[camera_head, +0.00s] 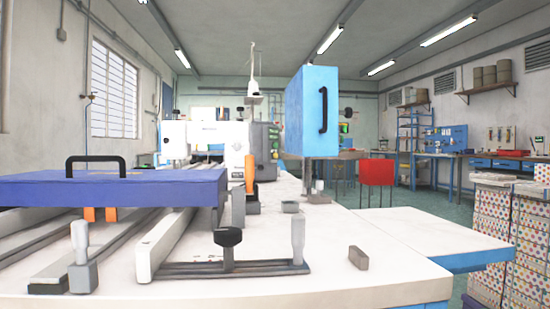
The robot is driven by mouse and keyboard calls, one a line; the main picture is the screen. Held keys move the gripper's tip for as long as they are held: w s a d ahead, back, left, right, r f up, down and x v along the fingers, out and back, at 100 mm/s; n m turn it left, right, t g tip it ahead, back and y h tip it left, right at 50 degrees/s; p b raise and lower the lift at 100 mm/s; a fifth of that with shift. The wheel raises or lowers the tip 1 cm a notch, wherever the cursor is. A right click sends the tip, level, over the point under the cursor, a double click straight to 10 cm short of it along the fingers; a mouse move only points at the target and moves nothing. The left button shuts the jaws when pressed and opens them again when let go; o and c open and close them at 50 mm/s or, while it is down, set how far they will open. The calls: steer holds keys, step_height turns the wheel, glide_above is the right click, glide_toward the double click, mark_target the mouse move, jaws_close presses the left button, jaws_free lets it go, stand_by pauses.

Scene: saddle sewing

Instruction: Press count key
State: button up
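A dark grey control box (265,152) with small green and other buttons on its right side stands on the white work table, beside the white sewing machine (205,138). The buttons are too small to read, so I cannot tell whether one of them is the count key. My gripper does not show in this view.
A blue lid with a black handle (110,187) spans the rails at left. An upright blue panel (310,112) with a black handle stands right of the control box. Clamps with knobs (228,240) and a small grey block (358,258) are on the white table (330,275) in front.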

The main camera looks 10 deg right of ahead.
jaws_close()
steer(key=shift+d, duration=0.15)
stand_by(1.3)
